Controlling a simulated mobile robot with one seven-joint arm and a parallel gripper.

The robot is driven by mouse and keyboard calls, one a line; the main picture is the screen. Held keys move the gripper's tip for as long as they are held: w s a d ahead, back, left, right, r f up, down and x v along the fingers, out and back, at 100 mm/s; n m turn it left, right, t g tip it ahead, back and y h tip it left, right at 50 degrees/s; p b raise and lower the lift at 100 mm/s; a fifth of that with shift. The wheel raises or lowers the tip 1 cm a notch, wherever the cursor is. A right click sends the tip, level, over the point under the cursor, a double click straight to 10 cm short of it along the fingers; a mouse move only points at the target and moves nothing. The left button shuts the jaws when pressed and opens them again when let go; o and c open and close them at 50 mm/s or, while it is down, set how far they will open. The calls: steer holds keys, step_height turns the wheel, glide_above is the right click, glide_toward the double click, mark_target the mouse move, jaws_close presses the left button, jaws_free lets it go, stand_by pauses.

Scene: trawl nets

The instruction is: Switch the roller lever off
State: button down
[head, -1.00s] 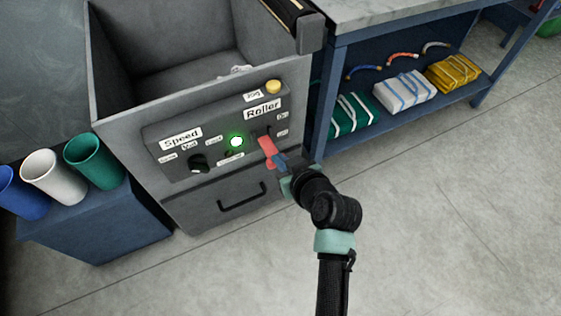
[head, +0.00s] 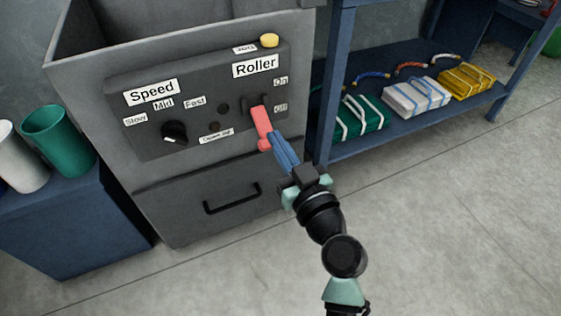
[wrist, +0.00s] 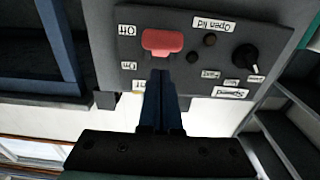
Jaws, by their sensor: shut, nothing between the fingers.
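The red roller lever (head: 262,128) is on the dark control panel (head: 190,140) under the "Roller" label. It points downward, beside the "Off" mark, and it also shows in the wrist view (wrist: 162,42), which sees the panel upside down. The lamp (head: 223,108) left of the lever is dark. My gripper (head: 274,137) has its blue fingers closed together with nothing between them. The fingertips (wrist: 162,73) are right at the lever; I cannot tell whether they touch it.
A black speed knob (head: 175,132) and a yellow button (head: 269,40) are on the same panel. A drawer handle (head: 232,198) sits below. A blue shelf unit (head: 400,122) with folded nets stands close on the right. Cups stand on a blue box at left. The floor in front is clear.

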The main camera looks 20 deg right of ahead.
steer(key=shift+w+f+b, duration=0.15)
steer(key=shift+f+b, duration=0.9)
steer(key=shift+b, duration=1.4)
